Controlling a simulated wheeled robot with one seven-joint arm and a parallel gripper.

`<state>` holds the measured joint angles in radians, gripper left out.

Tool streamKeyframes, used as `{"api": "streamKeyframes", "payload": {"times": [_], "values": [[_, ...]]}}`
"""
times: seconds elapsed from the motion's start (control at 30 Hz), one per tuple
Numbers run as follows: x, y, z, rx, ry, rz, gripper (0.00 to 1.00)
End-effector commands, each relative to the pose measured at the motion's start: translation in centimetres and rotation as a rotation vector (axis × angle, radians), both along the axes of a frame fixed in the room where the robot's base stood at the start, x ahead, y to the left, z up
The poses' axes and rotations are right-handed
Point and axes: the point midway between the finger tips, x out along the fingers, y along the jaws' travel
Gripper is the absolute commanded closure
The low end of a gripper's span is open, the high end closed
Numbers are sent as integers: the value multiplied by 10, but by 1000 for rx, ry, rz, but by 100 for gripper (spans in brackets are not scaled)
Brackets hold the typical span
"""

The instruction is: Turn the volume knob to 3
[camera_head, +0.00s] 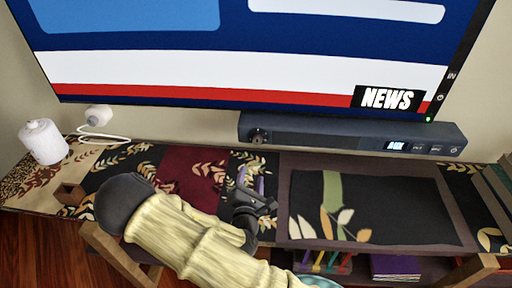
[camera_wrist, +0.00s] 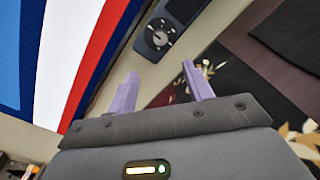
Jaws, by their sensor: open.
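The volume knob (camera_head: 257,137) is a small dark dial at the left end of a dark soundbar (camera_head: 330,135) mounted under the TV. In the wrist view the knob (camera_wrist: 160,38) sits on a dark panel with pale marks around it, ahead of my fingers; I cannot read which mark it points at. My gripper (camera_head: 258,187) is below the soundbar, over the shelf. In the wrist view its two pale purple fingers (camera_wrist: 160,82) are apart with nothing between them, and they do not touch the knob.
A large TV (camera_head: 240,55) showing news hangs above the soundbar. A small display (camera_head: 396,146) and buttons are at the soundbar's right. A white cylinder (camera_head: 43,142) and a small wooden block (camera_head: 70,193) are at the left. A dark leaf-patterned panel (camera_head: 380,205) lies right of my gripper.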

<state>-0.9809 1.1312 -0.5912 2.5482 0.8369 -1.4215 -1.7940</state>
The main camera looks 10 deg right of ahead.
Motion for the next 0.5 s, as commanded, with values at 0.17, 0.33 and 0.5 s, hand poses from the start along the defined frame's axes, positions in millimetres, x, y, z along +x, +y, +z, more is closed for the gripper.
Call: {"api": "streamKeyframes", "payload": {"times": [0.17,0.33,0.5], "values": [[9,-4,-5,3,-2,-2,49],[17,-7,-4,2,-3,-2,49],[28,-10,-5,4,-2,-2,49]]}}
